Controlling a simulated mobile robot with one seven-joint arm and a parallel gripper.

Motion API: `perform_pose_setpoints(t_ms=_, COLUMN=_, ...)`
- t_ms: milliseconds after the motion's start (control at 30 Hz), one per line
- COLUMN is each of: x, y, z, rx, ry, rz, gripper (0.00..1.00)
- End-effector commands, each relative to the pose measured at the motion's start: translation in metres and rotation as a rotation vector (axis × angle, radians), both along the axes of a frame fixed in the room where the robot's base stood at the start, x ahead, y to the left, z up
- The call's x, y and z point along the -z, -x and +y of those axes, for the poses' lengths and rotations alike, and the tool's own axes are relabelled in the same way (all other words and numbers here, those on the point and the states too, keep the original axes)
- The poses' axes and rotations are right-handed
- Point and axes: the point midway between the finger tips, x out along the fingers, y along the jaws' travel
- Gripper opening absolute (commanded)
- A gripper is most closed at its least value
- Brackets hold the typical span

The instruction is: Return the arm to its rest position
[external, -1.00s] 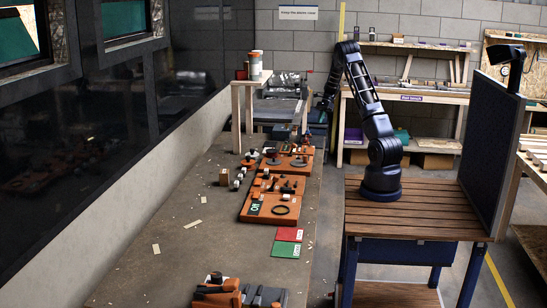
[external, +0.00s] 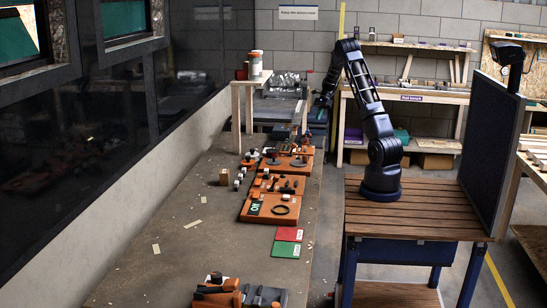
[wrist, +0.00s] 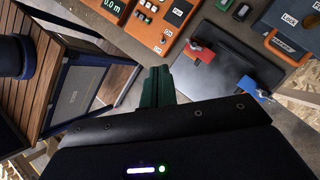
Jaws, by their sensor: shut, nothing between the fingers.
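My arm (external: 366,95) stands on a slatted wooden table, bent over at the elbow. Its forearm hangs down on the left, towards the far end of the long workbench. My gripper (external: 322,108) is small and dark there, and its fingers are hard to make out. In the wrist view the two dark green fingers of my gripper (wrist: 158,72) are together, with nothing visible between them. They point towards the bench edge, beside a dark flat plate.
The slatted table (external: 415,218) carries a dark upright panel (external: 493,140) on its right. The long workbench (external: 185,235) holds orange boards (external: 270,208) with parts. The wrist view shows a red block (wrist: 200,52) and a blue block (wrist: 249,86) near the dark plate (wrist: 215,80).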

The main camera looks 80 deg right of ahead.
Motion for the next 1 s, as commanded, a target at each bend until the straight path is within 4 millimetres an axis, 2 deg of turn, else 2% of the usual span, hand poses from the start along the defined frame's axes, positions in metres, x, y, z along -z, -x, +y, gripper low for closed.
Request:
perform_pose_setpoints(t_ms=200, x=-0.053, y=-0.043, z=0.066, rx=-0.187, ry=0.089, rz=-0.057, gripper=0.00)
perform_pose_setpoints(t_ms=500, x=-0.116, y=-0.081, z=0.170, rx=-0.474, ry=0.217, rz=-0.140, gripper=0.00)
perform_pose_setpoints(t_ms=767, x=-0.160, y=-0.092, z=0.262, rx=-0.729, ry=0.326, rz=-0.218, gripper=0.00)
perform_pose_setpoints(t_ms=1000, x=-0.190, y=-0.087, z=0.346, rx=-0.971, ry=0.431, rz=-0.291, gripper=0.00)
